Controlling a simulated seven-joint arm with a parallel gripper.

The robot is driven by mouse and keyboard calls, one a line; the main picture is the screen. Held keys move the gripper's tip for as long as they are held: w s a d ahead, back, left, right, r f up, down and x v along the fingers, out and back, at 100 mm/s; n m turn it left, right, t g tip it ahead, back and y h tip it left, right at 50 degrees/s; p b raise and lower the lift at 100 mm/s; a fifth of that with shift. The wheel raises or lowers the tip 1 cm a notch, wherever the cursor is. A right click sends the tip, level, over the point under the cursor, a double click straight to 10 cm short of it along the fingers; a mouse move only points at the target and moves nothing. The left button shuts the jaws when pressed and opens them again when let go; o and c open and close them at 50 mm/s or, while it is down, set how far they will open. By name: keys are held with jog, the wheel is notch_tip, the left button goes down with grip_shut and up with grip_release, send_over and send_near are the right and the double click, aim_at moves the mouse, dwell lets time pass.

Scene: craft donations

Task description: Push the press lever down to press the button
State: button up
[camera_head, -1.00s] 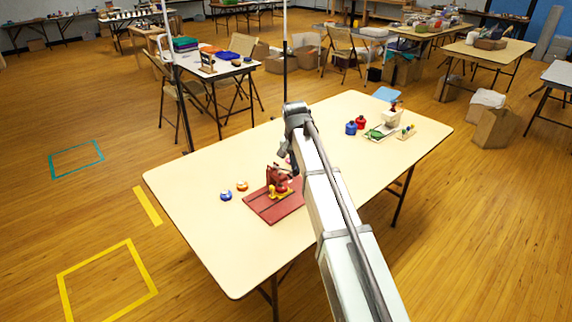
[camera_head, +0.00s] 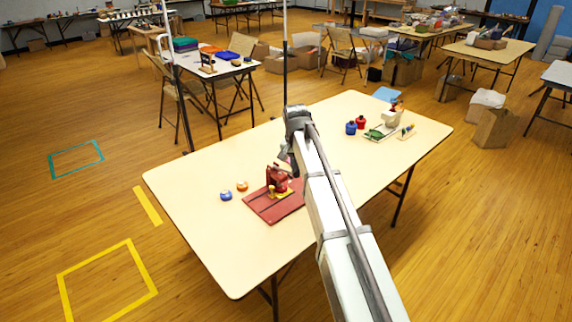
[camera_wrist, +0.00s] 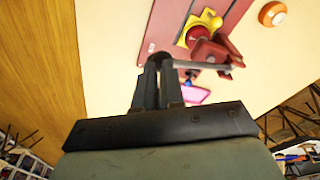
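The red press (camera_head: 278,182) stands on a dark red board (camera_head: 268,208) on the cream table. In the wrist view, the press frame (camera_wrist: 208,50) shows beside a dark red button (camera_wrist: 197,35) in a yellow holder (camera_wrist: 210,20). A grey lever rod (camera_wrist: 205,66) runs left from the press towards my fingertips. My gripper (camera_wrist: 157,66) has its two dark fingers close together, apparently shut, at the lever's outer end. I cannot tell whether they touch it. In the head view my gripper (camera_head: 289,158) is partly hidden by my arm, just behind and right of the press.
A blue button (camera_head: 226,195) and an orange button (camera_head: 242,186) lie left of the board. A pink item (camera_wrist: 196,94) is near the fingers. Blue and red jars (camera_head: 355,125) and a tray (camera_head: 378,136) stand farther right. The table's left part is clear.

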jog(key=shift+s+d+f, duration=0.15)
jog(key=shift+f, duration=0.55)
dwell(1.2)
notch_tip(320, 180, up, 8)
jog(key=shift+r, duration=0.25)
dwell(1.0)
jog(key=shift+o, duration=0.2)
dwell(1.2)
